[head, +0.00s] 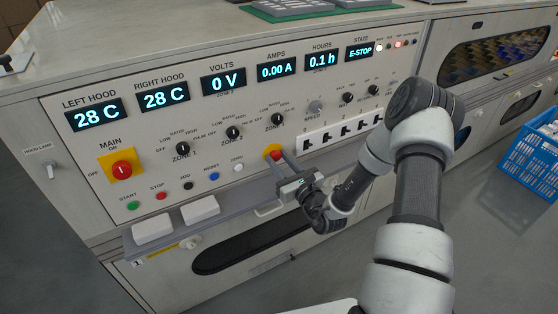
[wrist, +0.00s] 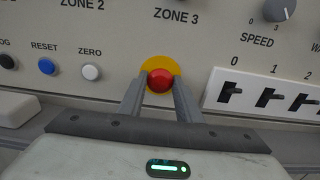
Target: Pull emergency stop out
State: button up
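The emergency stop is a red round button (wrist: 161,80) on a yellow disc, on the panel below the ZONE 3 knob. It also shows in the head view (head: 275,155), partly behind a finger. My gripper (wrist: 160,85) faces the panel with one finger on each side of the red button. The fingers are only partway apart, and their tips seem to touch the button's sides. In the head view my gripper (head: 281,158) reaches the panel from the lower right. The STATE display (head: 360,52) reads E-STOP.
A grey ledge (wrist: 30,136) runs below. A red main switch (head: 121,169) is far left. A blue crate (head: 530,160) stands at right.

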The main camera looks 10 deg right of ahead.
grip_shut()
jog(key=shift+s+d+r+p, duration=0.1)
jog(key=shift+s+d+p, duration=0.1)
jog(key=shift+s+p, duration=0.25)
jog(key=shift+s, duration=0.15)
jog(key=o, duration=1.2)
grip_release()
jog(key=p+v, duration=0.1)
jog(key=v, duration=1.6)
jog(key=shift+s+p, duration=0.2)
jog(key=shift+p, duration=0.15)
